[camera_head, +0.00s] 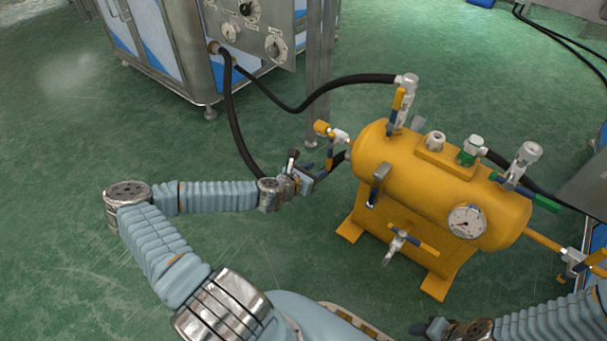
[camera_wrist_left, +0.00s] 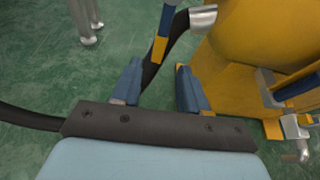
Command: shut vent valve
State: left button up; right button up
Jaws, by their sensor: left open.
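A yellow pressure tank (camera_head: 425,180) stands on the floor, carrying several small valves; no label shows which is the vent valve. My left gripper (camera_head: 318,176) is open at the tank's left end. Close to it is a valve handle (camera_head: 330,153), yellow and blue. In the left wrist view this handle (camera_wrist_left: 160,48) hangs just beyond and between the spread fingers (camera_wrist_left: 158,88), with a black hose behind it. I cannot tell whether the fingers touch it. My right gripper (camera_head: 436,328) is partly seen at the bottom edge; its jaws are unclear.
On the tank are a top valve with a yellow lever (camera_head: 397,100), a top valve with a blue-green lever (camera_head: 522,186), a pressure gauge (camera_head: 466,222) and a lower valve (camera_head: 397,243). Black hoses (camera_head: 236,130) run to a steel cabinet (camera_head: 170,50). Green floor at left is clear.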

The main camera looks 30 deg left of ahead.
pick_arm(q)
jog(key=p+v, duration=0.1)
jog(key=v, duration=0.6)
jog(key=shift+s, duration=0.25)
jog(key=shift+r, duration=0.1)
jog(key=s+d+f+m+g+h+p, duration=0.1)
jog(key=s+d+m+g+h+p, duration=0.15)
jog(key=d+m, duration=0.65)
jog(key=s+d+f+m+g+h+p, duration=0.2)
jog(key=d+m+g+h, duration=0.25)
jog(key=d, duration=0.85)
jog(key=s+d+m+g+y+p, duration=0.1)
jog(key=s+m+g+y+p, duration=0.3)
jog(key=s+m, duration=0.7)
jog(key=m+g+p, duration=0.1)
jog(key=m, duration=0.8)
jog(key=shift+d+r+g, duration=0.3)
jog(key=shift+d+r, duration=0.05)
